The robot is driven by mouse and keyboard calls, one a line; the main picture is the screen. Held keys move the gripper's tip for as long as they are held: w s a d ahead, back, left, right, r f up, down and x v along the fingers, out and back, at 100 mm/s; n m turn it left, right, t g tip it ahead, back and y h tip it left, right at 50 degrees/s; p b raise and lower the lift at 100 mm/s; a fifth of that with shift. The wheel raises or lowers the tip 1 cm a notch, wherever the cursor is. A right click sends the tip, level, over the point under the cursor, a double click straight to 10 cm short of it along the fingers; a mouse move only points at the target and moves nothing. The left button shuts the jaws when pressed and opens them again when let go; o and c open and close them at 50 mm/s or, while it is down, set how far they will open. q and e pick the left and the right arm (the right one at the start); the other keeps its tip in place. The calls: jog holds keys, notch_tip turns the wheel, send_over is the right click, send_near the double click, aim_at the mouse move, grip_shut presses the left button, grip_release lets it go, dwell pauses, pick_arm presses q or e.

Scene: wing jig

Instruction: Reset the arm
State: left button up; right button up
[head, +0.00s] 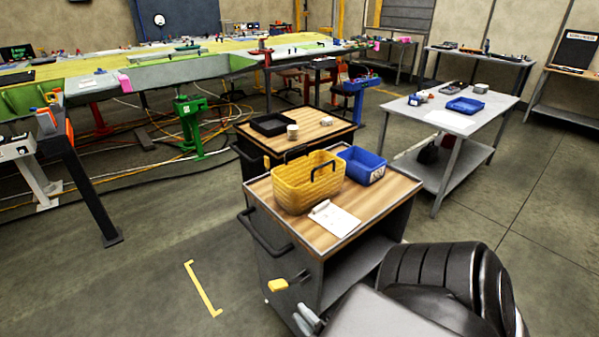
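My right arm (450,285) comes in at the lower right, with black ribbed links and a dark grey flat part. At its left end, the grey tip of my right gripper (308,319) shows by the lower front of the near cart, partly cut off by the picture's bottom edge. Whether its fingers are apart or closed cannot be made out, and I see nothing clearly held. My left arm and gripper are out of view.
The near wood-topped cart (282,202) carries a yellow basket (300,188), a blue bin (362,166) and a paper sheet (335,218). A second cart (325,132) stands behind. A grey table (455,122) is at right, the long wing jig (190,68) at back left.

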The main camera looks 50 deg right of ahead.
dwell(0.5)
jog(key=s+a+f+m+g+y, duration=0.15)
jog(key=s+f+g, duration=0.45)
jog(key=f, duration=0.7)
jog(key=s+f+m+g+y, duration=0.1)
jog(key=s+f+m+g, duration=0.25)
jog(key=s+f, duration=0.7)
jog(key=s+a+f+m+g+y, duration=0.1)
jog(key=s+a+f+g, duration=0.2)
jog(key=s+f, duration=0.25)
jog(key=s+a+f+g+y, duration=0.1)
jog(key=s+a+f+g, duration=0.25)
jog(key=f, duration=0.35)
jog(key=a, duration=0.2)
jog(key=w+f, duration=0.1)
jog(key=shift+a+m, duration=0.4)
